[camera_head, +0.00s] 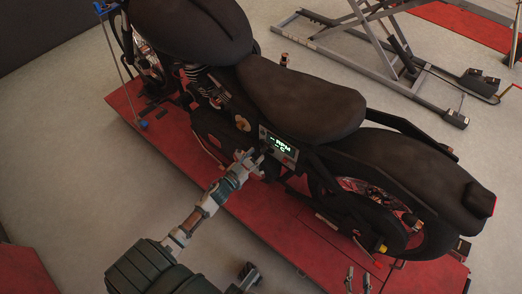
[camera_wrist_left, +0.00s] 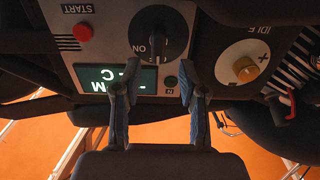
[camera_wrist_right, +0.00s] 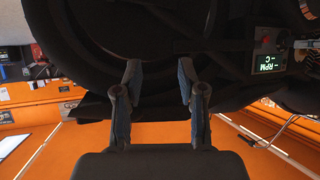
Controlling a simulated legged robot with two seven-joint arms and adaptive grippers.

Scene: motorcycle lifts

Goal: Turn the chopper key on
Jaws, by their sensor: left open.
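The chopper key appears to be the black round knob (camera_wrist_left: 160,35) on the grey control panel (camera_wrist_left: 110,45) in the left wrist view. An upside-down ON label shows by it; whether it stands at ON I cannot tell. My left gripper (camera_wrist_left: 158,90) is open, its fingertips straddling the panel area just below the knob, with nothing visible between them. In the head view my left gripper (camera_head: 254,160) is at the panel on the chopper's side and hides the knob. My right gripper (camera_wrist_right: 157,75) is open and empty, facing the dark wheel area; its fingertips show in the head view (camera_head: 358,281).
The chopper (camera_head: 300,100) stands on a red lift (camera_head: 240,198). A grey lift (camera_head: 350,60) stands behind.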

